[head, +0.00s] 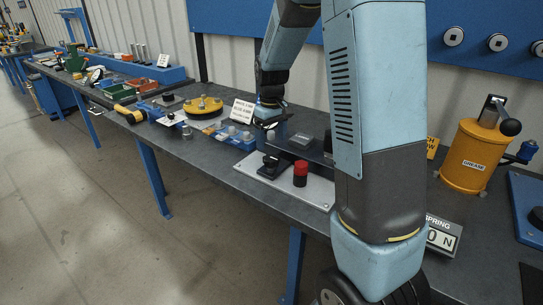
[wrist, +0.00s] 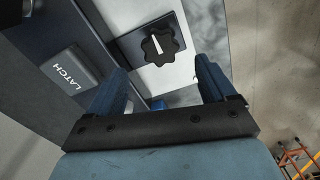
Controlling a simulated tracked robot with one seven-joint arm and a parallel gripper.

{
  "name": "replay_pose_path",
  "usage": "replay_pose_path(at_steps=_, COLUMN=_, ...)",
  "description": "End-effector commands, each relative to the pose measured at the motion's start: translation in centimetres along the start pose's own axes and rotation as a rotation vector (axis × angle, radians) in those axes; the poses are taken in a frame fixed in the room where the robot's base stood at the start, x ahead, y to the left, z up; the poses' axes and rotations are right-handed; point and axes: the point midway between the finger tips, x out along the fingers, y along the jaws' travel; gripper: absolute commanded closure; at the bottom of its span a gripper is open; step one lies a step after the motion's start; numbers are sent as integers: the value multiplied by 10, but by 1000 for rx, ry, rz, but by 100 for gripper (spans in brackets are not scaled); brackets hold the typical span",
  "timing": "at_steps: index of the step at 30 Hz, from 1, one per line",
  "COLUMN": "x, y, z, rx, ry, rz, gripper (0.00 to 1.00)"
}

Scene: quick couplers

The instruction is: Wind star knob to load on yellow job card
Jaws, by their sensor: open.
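The black star knob (wrist: 160,46) with a white pointer line sits on a dark square on a pale plate in the wrist view. In the head view a black knob (head: 270,162) on the white plate appears to be the same one. My gripper (wrist: 164,86) is open and empty, and the knob shows beyond its fingertips, apart from them. In the head view my gripper (head: 268,115) hangs above the bench behind the plate. A yellow card (head: 432,147) is partly hidden by my arm and its writing is not readable. A spring readout (head: 442,238) ends in "0 N"; my arm covers its left part.
A red-topped black cylinder (head: 300,172) stands beside the knob on the white plate. A dark block marked LATCH (wrist: 73,80) lies left of my fingers. A yellow grease can (head: 470,158) stands at the right. A white card (head: 243,110) and a yellow disc (head: 203,106) stand farther left.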

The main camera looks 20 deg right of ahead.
Motion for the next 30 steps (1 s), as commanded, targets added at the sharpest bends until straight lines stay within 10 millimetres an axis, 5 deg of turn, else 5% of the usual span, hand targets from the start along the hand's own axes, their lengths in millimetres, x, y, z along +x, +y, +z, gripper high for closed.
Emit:
replay_pose_path(at_steps=13, x=64, y=0, z=0, rx=1, ry=-1, rz=0, gripper=16)
replay_pose_path(at_steps=26, x=71, y=0, z=0, rx=1, ry=1, rz=1, gripper=16)
replay_pose_path(at_steps=30, x=71, y=0, z=0, rx=1, ry=1, rz=1, gripper=30)
